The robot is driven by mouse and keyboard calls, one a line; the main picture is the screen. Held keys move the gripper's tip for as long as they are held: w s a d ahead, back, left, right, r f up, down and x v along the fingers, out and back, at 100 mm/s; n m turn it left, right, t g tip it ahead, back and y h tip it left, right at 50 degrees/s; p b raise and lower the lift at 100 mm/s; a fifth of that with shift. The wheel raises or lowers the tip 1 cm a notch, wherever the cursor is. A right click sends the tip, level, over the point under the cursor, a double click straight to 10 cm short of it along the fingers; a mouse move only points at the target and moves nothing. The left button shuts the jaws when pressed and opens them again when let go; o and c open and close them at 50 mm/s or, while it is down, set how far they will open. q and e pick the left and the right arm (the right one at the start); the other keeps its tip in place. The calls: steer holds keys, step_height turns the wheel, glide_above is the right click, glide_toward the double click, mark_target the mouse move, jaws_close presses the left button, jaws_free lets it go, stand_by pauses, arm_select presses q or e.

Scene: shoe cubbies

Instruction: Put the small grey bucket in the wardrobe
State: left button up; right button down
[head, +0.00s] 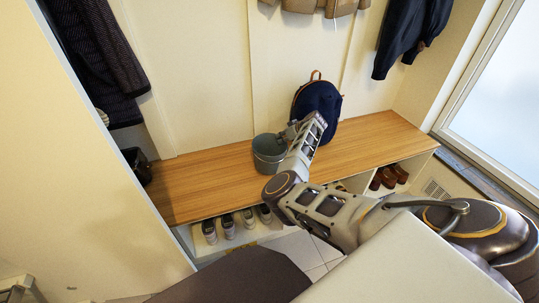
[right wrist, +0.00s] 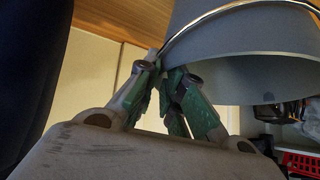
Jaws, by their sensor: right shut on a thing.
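The small grey bucket (head: 268,155) is upright at the wooden bench, left of the backpack. I cannot tell whether its base touches the bench. My right gripper (head: 290,132) reaches over the bench and is shut on the bucket's rim. In the right wrist view the green-padded fingers (right wrist: 168,88) meet at the edge of the bucket (right wrist: 235,45), with its thin metal handle across it. A tall pale panel (head: 75,180) stands at the left; I cannot tell whether it belongs to the wardrobe. My left gripper does not show.
A navy backpack (head: 317,105) stands on the bench (head: 195,185) close beside my right gripper. Cubbies below hold several shoes (head: 228,226). A dark object (head: 136,166) sits at the bench's left end. Coats hang above. The bench left of the bucket is clear.

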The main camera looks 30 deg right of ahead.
steer(key=shift+r, duration=0.15)
